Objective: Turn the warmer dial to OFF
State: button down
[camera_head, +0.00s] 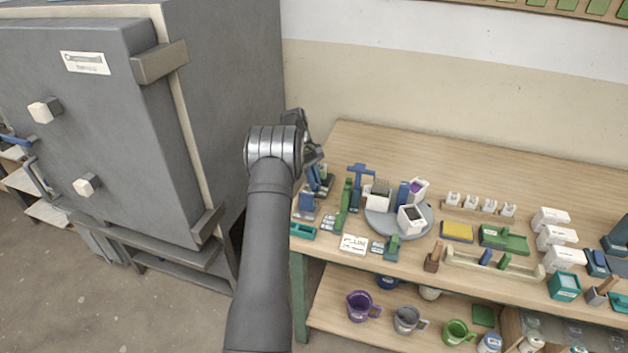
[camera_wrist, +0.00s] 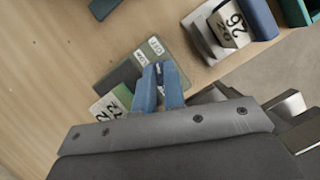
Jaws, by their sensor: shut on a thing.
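In the wrist view my gripper (camera_wrist: 158,78) reaches down with two blue fingers over a dark grey-green plate (camera_wrist: 122,75).
A block marked 26 (camera_wrist: 232,22) stands close by in the wrist view. A round grey tray (camera_head: 372,226) with pots and several green and blue items crowd the table's left front. A large grey kiln (camera_head: 225,90) stands to the left. The table's back is clear.

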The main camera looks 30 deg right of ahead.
dwell(0.4)
jog(key=c, duration=1.5)
grip_release()
jog(key=shift+r, duration=0.1)
jog(key=v, duration=1.2)
jog(key=x, duration=1.2)
